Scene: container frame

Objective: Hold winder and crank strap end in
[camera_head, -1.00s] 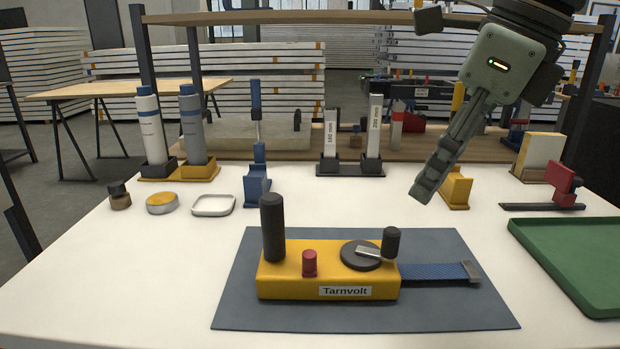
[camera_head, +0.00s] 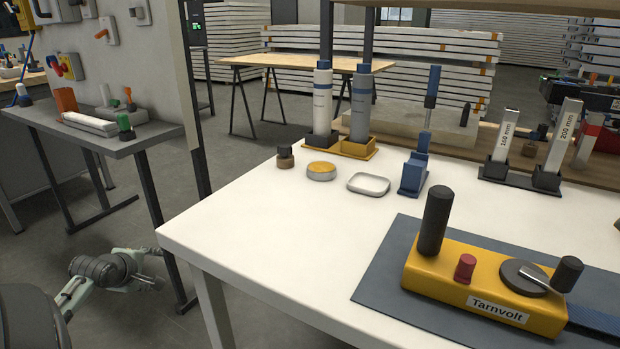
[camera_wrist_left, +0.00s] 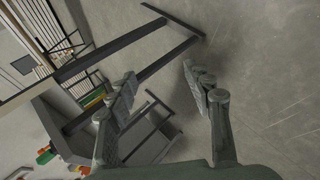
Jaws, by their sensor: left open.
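The yellow winder (camera_head: 480,287), labelled Tarnvolt, lies on a dark grey mat (camera_head: 385,290) at the right of the head view. It has an upright black handle (camera_head: 435,220), a red knob (camera_head: 465,267) and a round crank disc (camera_head: 524,277) with a black crank knob (camera_head: 567,274). The blue strap (camera_head: 596,317) runs out from its right side and is cut off by the picture edge. My left gripper (camera_head: 157,268) is low at the left, beside and below the white table, far from the winder. In the left wrist view its fingers (camera_wrist_left: 170,92) are apart and empty.
The white table (camera_head: 255,235) holds a small tray (camera_head: 369,184), a round tin (camera_head: 321,171), a blue stand (camera_head: 413,175) and two bottles in a yellow holder (camera_head: 350,148). A grey side table (camera_head: 95,140) stands left, above my left gripper.

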